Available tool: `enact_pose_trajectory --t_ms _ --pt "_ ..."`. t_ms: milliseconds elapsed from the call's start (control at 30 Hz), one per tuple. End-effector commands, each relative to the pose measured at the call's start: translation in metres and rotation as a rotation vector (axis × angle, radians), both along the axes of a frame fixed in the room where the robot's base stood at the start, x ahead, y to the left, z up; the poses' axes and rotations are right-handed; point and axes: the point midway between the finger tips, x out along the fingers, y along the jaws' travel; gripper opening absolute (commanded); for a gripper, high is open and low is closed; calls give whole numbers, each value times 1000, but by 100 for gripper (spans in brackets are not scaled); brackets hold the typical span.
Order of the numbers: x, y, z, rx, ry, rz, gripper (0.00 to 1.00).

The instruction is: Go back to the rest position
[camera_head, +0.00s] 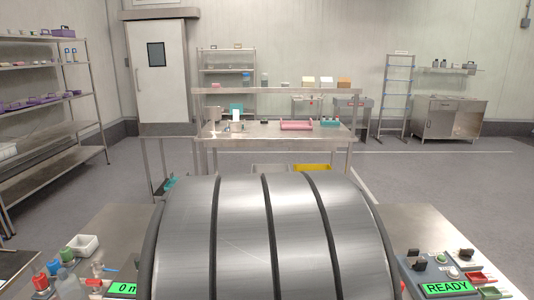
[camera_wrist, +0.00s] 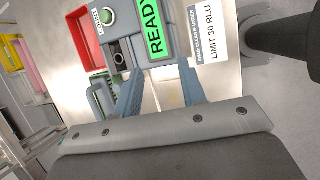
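My gripper (camera_wrist: 160,92) shows in the wrist view, with two blue-grey fingers standing apart. I see nothing held between them. Beyond the fingertips is a grey device with a green READY display (camera_wrist: 154,27) and a white label reading LIMIT 30 RLU (camera_wrist: 212,45). The same READY display shows at the lower right of the head view (camera_head: 447,288). My gripper does not show in the head view. Whether the fingers touch the device, I cannot tell.
In the wrist view, a red tray (camera_wrist: 88,42) is upper left and a dark cylinder (camera_wrist: 275,32) upper right.

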Motion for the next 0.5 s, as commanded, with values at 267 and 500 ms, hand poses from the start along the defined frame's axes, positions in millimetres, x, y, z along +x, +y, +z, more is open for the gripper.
enact_pose_trajectory --t_ms 267,500 --pt "19 42 -28 0 5 5 38" --pt "27 58 -39 0 3 2 38"
